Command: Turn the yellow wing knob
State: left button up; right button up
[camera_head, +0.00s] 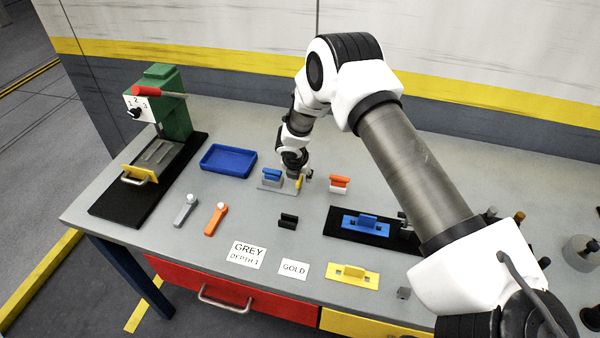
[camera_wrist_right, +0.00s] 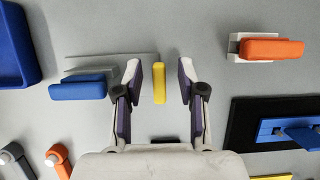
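A small upright yellow wing (camera_wrist_right: 160,83) stands between the fingers of my right gripper (camera_wrist_right: 157,85) in the wrist view, with a gap on each side. It shows as a narrow yellow piece (camera_head: 299,182) beside the gripper in the head view, at the right end of a grey plate (camera_head: 272,188) that also carries a blue wing (camera_head: 272,174). My right gripper (camera_head: 294,174) is open and points down over it. My left gripper is out of view.
An orange wing (camera_head: 340,181) on a white base stands just right of the gripper. A blue tray (camera_head: 228,160) lies to its left. A black block (camera_head: 288,221) and a black base with a blue plate (camera_head: 362,224) are nearer the front.

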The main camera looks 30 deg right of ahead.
jog(key=shift+w+f, duration=0.2)
jog(key=shift+f, duration=0.1)
jog(key=shift+s+r, duration=0.1)
jog(key=shift+c, duration=0.3)
jog(key=shift+s+a+r, duration=0.1)
jog(key=shift+s, duration=0.05)
grip_shut()
